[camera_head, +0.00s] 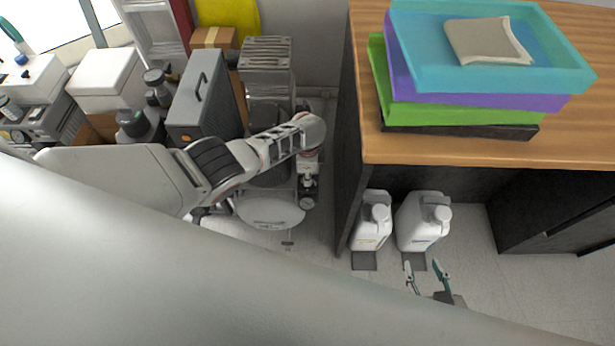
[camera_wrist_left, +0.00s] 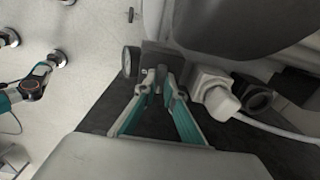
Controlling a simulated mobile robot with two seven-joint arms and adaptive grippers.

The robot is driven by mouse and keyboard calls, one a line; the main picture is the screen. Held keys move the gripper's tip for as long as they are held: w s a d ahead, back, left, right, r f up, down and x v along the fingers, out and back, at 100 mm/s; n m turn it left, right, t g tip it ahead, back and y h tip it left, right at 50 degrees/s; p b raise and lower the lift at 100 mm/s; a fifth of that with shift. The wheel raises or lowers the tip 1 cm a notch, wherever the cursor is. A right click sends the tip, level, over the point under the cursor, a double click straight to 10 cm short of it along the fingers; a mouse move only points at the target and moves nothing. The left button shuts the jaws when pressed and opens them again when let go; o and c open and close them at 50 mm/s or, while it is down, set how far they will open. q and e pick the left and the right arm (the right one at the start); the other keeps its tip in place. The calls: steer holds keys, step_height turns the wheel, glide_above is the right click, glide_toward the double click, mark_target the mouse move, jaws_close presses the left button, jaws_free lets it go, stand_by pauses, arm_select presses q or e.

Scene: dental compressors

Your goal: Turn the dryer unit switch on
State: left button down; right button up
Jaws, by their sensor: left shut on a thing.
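In the left wrist view my left gripper (camera_wrist_left: 160,84) has its teal fingers drawn together at a dark grey block (camera_wrist_left: 158,58) on the compressor assembly. It is shut on a small part there; the fingertips cover it, and I cannot tell clearly whether it is the dryer unit switch. A round gauge (camera_wrist_left: 130,62) is just left of the tips. A white fitting (camera_wrist_left: 214,92) and a black knob (camera_wrist_left: 256,96) are to the right. In the head view my left forearm hides most of this gripper. My right gripper (camera_head: 423,266) is open and empty, below two white jugs.
The compressor tank and its round white base (camera_head: 268,211) stand on the floor beside the wooden-topped cabinet (camera_head: 400,150). A grey case (camera_head: 204,98) is at its left. White jugs (camera_head: 371,226) (camera_head: 418,228) stand under the worktop. Stacked trays (camera_head: 480,85) lie on top.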

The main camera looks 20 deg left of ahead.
arm_select(q)
steer(key=shift+f, duration=0.1)
stand_by(0.3)
steer(key=c, duration=2.1)
jaws_free()
steer(key=shift+c, duration=0.2)
steer(key=shift+r, duration=0.2)
steer(key=shift+r, duration=0.9)
step_height(320, 180, up, 10)
steer(key=shift+f, duration=0.1)
